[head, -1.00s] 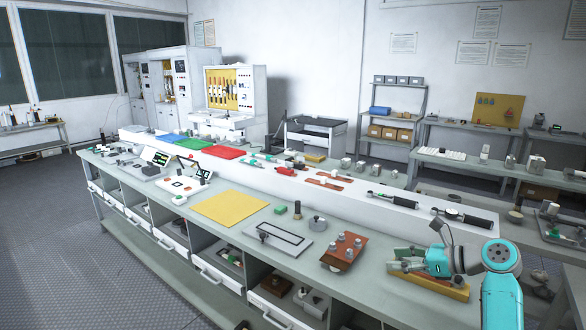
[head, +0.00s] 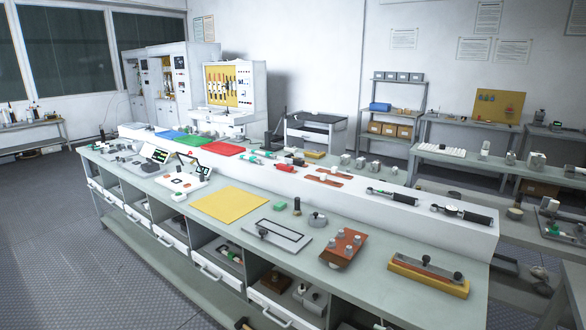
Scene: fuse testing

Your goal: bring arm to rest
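Neither my arm nor my gripper shows in the head view. The workbench (head: 365,291) runs from the front right to the back left. At its right end a yellow-and-wood block with a grey bar and a dark knob (head: 429,274) lies on the bench top, with nothing over it. Left of it is a brown block with several grey knobs (head: 344,246).
A yellow mat (head: 229,203), a grey plate with a dark frame (head: 277,237) and a small green block (head: 280,206) lie on the bench. A raised white shelf (head: 340,195) behind them carries torque-wrench-like tools (head: 462,214). Open floor (head: 65,240) lies at left.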

